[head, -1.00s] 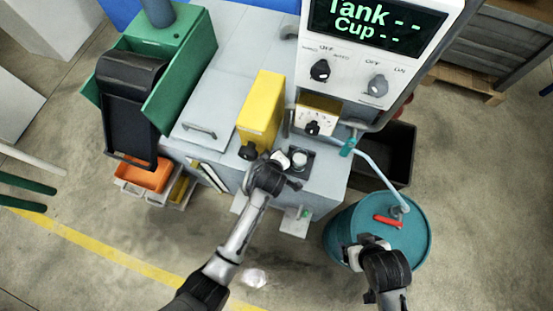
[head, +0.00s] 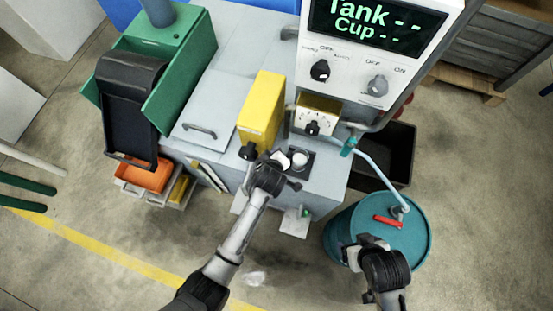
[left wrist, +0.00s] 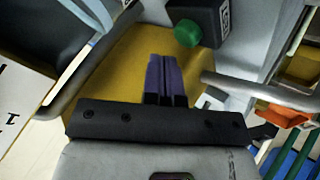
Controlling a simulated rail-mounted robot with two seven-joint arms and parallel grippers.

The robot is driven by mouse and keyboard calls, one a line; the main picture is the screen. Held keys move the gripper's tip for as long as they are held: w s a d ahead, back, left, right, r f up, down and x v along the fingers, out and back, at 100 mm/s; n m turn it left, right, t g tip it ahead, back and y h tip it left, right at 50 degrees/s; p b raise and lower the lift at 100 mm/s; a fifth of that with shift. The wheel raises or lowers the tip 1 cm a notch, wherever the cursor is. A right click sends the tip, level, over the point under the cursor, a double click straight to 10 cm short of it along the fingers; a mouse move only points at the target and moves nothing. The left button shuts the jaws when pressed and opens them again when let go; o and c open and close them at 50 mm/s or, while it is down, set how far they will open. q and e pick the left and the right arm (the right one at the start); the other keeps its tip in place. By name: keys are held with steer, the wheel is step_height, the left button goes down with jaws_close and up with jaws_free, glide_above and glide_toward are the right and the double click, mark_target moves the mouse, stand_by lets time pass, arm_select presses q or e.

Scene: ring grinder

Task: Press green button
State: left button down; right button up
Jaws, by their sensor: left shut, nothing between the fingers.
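A round green button (left wrist: 187,33) sticks out of a dark box (left wrist: 208,18) with a printed label, at the top of the left wrist view. My left gripper (left wrist: 166,62) is shut and empty, its dark purple fingers together. In the picture its tips lie just below and left of the button, with a visible gap. In the head view my left gripper (head: 276,162) is by the front of the machine, near the lower end of the yellow box (head: 262,108); its fingertips are hard to make out. My right gripper (head: 362,246) is over the teal drum; its fingers are unclear.
The teal drum (head: 415,235) with a red handle (head: 387,221) stands at right. A black bin (head: 393,150) is behind it. The control panel (head: 345,75) with knobs and a display rises above the bench. A metal rail (left wrist: 260,92) crosses right of my fingers.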

stand_by(0.6)
arm_select(q)
steer(key=shift+f, duration=0.4)
stand_by(0.4)
steer(key=shift+f+b, duration=0.35)
steer(key=shift+f, duration=0.2)
stand_by(0.3)
steer(key=shift+r, duration=0.15)
steer(key=shift+r+p, duration=0.75)
steer(key=shift+p, duration=0.2)
steer(key=shift+r, duration=0.1)
